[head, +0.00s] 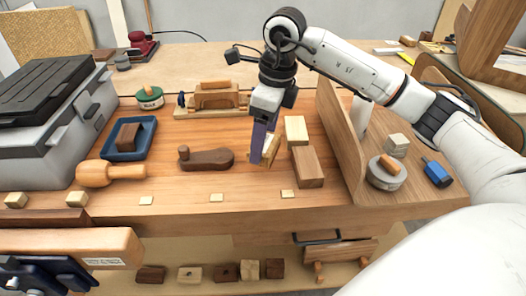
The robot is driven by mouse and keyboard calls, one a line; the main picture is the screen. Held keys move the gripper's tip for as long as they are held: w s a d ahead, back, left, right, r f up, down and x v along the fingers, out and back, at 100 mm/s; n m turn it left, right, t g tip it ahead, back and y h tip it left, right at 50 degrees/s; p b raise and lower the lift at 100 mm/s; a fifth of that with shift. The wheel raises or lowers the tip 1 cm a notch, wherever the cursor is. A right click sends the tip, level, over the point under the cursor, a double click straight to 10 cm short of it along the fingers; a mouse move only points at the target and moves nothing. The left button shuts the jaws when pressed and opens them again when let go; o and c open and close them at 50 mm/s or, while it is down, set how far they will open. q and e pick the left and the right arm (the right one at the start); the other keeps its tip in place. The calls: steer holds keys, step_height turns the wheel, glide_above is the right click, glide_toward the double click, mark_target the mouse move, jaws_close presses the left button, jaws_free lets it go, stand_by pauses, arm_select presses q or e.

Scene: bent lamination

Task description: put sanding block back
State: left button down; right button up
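My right gripper (264,150) reaches down over the middle of the workbench. A small tilted tan block (271,150) shows right at its fingertips. The fingers partly cover this block, and I cannot tell whether they are closed on it. A brown block (128,136) sits in a blue tray (112,155) at the left. A pale block (296,130) and a larger brown block (307,167) lie just right of my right gripper. I cannot tell for sure which block is the sanding block. My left gripper (48,276) is low at the bottom left, partly cut off, away from the benchtop.
A wooden mallet (108,173), a dark wooden tool (206,159) and a wooden plane (217,96) lie on the bench. A curved wooden panel (338,130) stands upright right of the blocks. A grey toolbox (60,130) fills the left. Several small blocks line a lower shelf.

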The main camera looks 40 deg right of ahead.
mark_target(266, 143)
step_height(266, 143, down, 4)
steer(key=shift+f, duration=0.2)
steer(key=shift+f, duration=0.25)
steer(key=o, duration=1)
steer(key=shift+r, duration=0.1)
steer(key=shift+r, duration=0.3)
steer(key=r, duration=0.4)
steer(key=s+r, duration=0.1)
steer(key=r, duration=0.2)
steer(key=d+r, duration=0.1)
steer(key=r, duration=0.3)
steer(key=shift+s+r, duration=0.2)
steer(key=shift+r, duration=0.1)
